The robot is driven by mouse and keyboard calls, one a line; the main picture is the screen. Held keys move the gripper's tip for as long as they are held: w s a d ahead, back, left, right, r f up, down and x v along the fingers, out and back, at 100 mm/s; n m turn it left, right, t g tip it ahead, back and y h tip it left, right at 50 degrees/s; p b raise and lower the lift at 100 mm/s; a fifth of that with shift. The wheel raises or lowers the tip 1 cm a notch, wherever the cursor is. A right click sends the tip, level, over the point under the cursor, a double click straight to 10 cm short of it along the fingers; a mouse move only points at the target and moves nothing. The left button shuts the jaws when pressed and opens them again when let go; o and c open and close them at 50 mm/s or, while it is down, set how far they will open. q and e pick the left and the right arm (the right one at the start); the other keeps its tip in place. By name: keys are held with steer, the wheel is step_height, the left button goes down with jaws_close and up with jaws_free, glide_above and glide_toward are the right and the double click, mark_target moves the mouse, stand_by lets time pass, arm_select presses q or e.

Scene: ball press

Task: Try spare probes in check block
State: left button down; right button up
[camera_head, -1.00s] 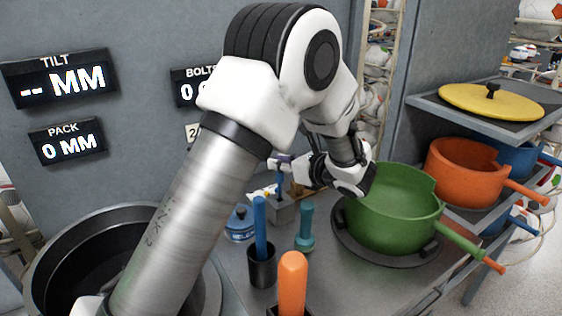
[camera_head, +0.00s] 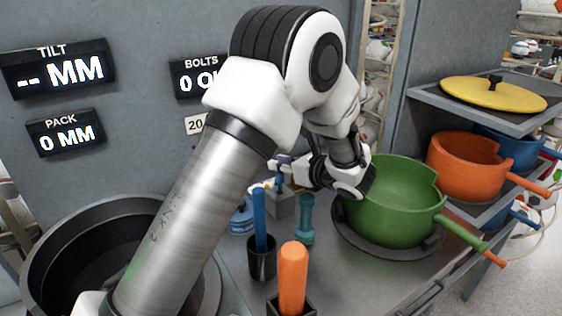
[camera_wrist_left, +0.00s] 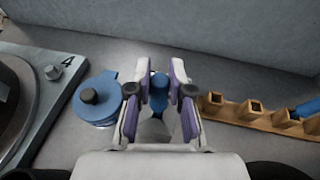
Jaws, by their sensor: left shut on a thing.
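My left gripper (camera_head: 278,165) is over the small grey block (camera_head: 284,204) on the bench. It is shut on a blue probe (camera_wrist_left: 158,88), which shows between its fingertips in the left wrist view. In the head view a blue stem (camera_head: 279,183) stands between the gripper and the block. The grey block lies below the probe in the left wrist view, partly hidden by the gripper. I cannot tell how deep the probe sits in the block. My right gripper is not in view.
A blue lidded pot (camera_wrist_left: 96,101) is left of the gripper, a wooden rack (camera_wrist_left: 250,111) with square holes right of it. Nearby stand a black cup (camera_head: 262,263) with a blue rod, an orange handle (camera_head: 293,275), a teal peg (camera_head: 305,220) and a green pan (camera_head: 395,212).

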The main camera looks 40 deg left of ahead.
arm_select(q)
steer(key=shift+f, duration=0.15)
steer(key=shift+f, duration=0.2)
steer(key=c, duration=1)
jaws_free()
steer(key=v, duration=0.7)
steer(key=shift+d+r, duration=0.1)
steer(key=shift+d, duration=0.2)
steer(key=shift+a, duration=0.1)
